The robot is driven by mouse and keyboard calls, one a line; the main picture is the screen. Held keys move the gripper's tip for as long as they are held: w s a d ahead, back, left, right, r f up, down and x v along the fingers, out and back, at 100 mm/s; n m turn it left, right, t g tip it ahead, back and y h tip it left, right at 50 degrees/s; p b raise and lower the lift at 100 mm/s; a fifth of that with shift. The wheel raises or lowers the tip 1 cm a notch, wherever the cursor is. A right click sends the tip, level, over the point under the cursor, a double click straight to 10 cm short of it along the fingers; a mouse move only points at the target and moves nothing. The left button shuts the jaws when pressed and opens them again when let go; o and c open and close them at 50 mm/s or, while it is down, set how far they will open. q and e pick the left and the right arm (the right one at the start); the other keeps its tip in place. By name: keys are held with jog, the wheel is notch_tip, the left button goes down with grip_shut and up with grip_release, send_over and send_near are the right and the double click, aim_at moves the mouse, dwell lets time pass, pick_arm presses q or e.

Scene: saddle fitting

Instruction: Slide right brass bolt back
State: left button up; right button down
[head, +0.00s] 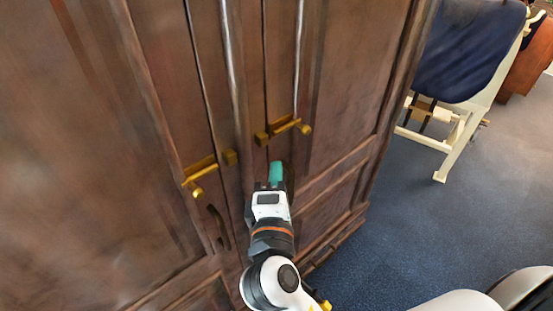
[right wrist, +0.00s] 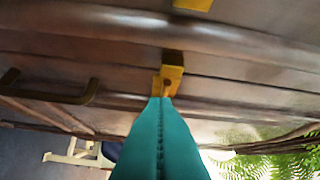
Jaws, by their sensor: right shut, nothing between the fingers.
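My right gripper (head: 276,173), with teal fingers, is shut and empty just below the bolt. In the right wrist view the teal fingertips (right wrist: 161,99) overlap the lower edge of a brass piece (right wrist: 172,78); I cannot tell whether they touch it. My left gripper is not in view.
A second brass bolt (head: 199,172) sits on the left door, with a dark curved handle (head: 220,228) below. A cream chair with a dark blue cover (head: 468,50) stands to the right. The blue carpet (head: 410,225) between is clear. Green leaves (right wrist: 245,165) show in the wrist view.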

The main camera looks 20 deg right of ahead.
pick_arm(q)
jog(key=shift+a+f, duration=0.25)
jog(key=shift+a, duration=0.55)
pick_arm(e)
jog(key=shift+v, duration=1.05)
jog(key=shift+a, duration=0.15)
